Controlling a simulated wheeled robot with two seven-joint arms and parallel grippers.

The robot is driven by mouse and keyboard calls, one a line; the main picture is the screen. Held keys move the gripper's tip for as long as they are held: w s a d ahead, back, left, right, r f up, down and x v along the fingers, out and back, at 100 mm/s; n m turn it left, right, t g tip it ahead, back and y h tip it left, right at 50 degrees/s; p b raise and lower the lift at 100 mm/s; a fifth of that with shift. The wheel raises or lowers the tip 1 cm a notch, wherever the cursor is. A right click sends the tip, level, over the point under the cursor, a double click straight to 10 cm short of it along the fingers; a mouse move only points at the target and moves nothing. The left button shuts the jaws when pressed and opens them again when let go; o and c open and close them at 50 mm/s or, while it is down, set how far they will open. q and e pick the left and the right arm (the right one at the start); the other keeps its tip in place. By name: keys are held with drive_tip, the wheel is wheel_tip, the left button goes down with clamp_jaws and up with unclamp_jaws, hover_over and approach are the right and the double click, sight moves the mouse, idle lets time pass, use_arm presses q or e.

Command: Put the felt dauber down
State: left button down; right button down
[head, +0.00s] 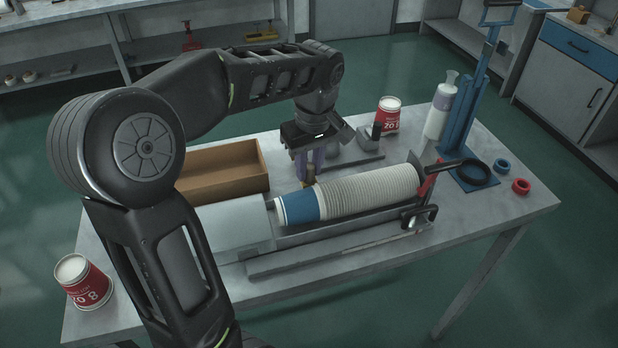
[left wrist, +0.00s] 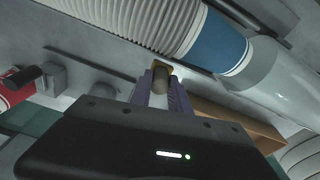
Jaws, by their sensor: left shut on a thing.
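My left gripper (head: 307,172) reaches down behind the paper cup stack, between it and the brown open box. In the left wrist view the purple fingers (left wrist: 160,92) are shut on the felt dauber (left wrist: 160,80), a small brown piece with a yellowish end. Its lower part (head: 308,183) shows just below the fingers in the head view, close behind the stack near the blue cup. I cannot tell whether it touches the table. My right gripper is not in view.
The stack of white cups (head: 370,188) with a blue cup (head: 299,207) lies in a metal trough. A brown box (head: 222,190) stands left of my gripper. A red cup (head: 387,115), a bottle (head: 440,105) and a blue stand (head: 465,115) are to the right.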

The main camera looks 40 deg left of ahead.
sight(309, 180)
use_arm(q)
drive_tip(key=shift+f, duration=1.85)
drive_tip(key=shift+f, duration=0.15)
drive_tip(key=c, duration=1.2)
unclamp_jaws()
drive_tip(key=shift+c, duration=0.2)
wheel_tip(309, 180, up, 12)
drive_tip(key=d+p, duration=0.1)
drive_tip(key=shift+s+d, duration=0.15)
drive_tip(key=shift+s, duration=0.2)
